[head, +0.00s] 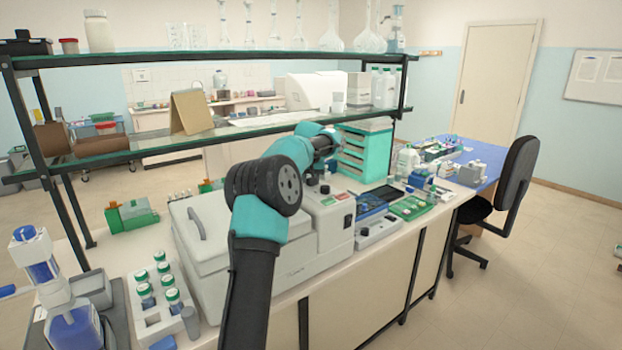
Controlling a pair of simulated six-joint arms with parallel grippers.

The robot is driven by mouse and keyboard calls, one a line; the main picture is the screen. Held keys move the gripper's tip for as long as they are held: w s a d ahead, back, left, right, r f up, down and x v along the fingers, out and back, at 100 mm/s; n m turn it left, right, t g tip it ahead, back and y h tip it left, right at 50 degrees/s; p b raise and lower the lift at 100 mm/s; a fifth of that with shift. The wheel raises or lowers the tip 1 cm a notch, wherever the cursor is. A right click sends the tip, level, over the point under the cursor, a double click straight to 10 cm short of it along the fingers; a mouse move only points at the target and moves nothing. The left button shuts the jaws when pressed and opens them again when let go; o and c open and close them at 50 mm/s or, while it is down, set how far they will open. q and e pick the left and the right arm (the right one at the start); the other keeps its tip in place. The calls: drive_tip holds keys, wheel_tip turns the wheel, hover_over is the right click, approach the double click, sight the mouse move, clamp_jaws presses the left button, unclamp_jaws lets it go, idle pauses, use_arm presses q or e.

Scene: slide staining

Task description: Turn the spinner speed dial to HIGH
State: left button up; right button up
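The spinner is the large light grey machine (225,275) with a closed, handled lid, in the middle of the head view. Its control housing (325,222) is on its right side and carries a small green and red display (340,196). A small black knob (325,189) on top of the housing looks like the speed dial; its setting is too small to read. My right gripper is out of view.
A glass shelf (150,150) on dark posts runs behind the spinner. A rack with green-capped vials (150,315) and a blue bottle (75,330) stand at the left. A teal drawer unit (362,152), a blue tray (370,207) and a green tray (410,208) crowd the right.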

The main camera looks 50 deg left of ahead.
use_arm(q)
drive_tip(key=o, duration=0.9)
drive_tip(key=shift+r, duration=0.15)
drive_tip(key=v, duration=1.7)
drive_tip(key=shift+s+d, duration=0.1)
drive_tip(key=shift+s, duration=0.05)
